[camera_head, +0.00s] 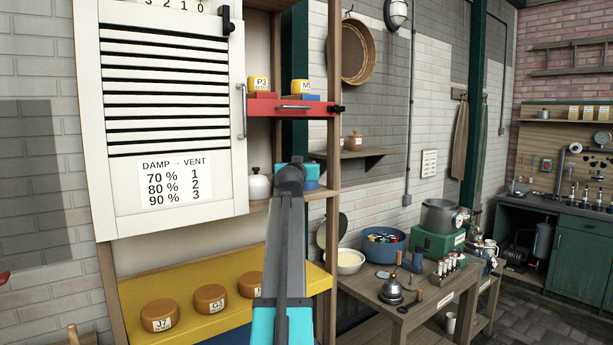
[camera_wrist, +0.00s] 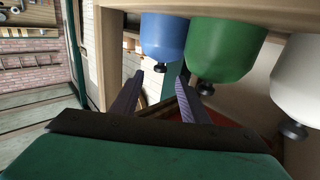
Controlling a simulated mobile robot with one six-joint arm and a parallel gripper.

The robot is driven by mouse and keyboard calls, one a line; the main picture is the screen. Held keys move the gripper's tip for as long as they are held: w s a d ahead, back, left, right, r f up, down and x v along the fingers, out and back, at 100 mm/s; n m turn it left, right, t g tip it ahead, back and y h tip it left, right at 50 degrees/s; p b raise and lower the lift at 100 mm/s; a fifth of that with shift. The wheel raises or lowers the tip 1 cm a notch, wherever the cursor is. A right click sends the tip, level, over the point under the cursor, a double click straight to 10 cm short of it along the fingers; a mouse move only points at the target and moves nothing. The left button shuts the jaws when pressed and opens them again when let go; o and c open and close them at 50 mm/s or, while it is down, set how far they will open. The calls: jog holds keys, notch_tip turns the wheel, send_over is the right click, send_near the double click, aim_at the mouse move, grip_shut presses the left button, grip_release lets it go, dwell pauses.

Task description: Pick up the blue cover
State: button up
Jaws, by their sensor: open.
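The blue cover (camera_wrist: 163,35) is a rounded dome with a small black knob. In the wrist view, which seems upside down, it hangs from the top edge with its knob pointing down. My gripper (camera_wrist: 172,74) is open and empty, its two purplish fingers pointing toward the cover. The left fingertip lies close to the knob in the picture; I cannot tell whether they touch. A green cover (camera_wrist: 226,48) stands beside the blue one. In the head view my arm hides most of this spot; a bit of blue (camera_head: 312,185) shows there.
A white cover (camera_wrist: 298,80) stands beyond the green one, also seen in the head view (camera_head: 258,187). A wooden shelf post (camera_head: 333,150) stands just right of my gripper. A red drawer (camera_head: 275,107) is above, and a yellow shelf (camera_head: 205,305) with brown round pieces below.

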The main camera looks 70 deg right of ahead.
jog(key=shift+x, duration=0.9)
jog(key=shift+w+d+r+p, duration=0.1)
jog(key=shift+d+p, duration=0.5)
jog(key=shift+d, duration=0.1)
jog(key=shift+p+x, duration=0.5)
jog(key=shift+x, duration=0.55)
jog(key=shift+w+d+f, duration=0.15)
jog(key=shift+d+f, duration=0.1)
jog(key=shift+d, duration=0.6)
grip_shut()
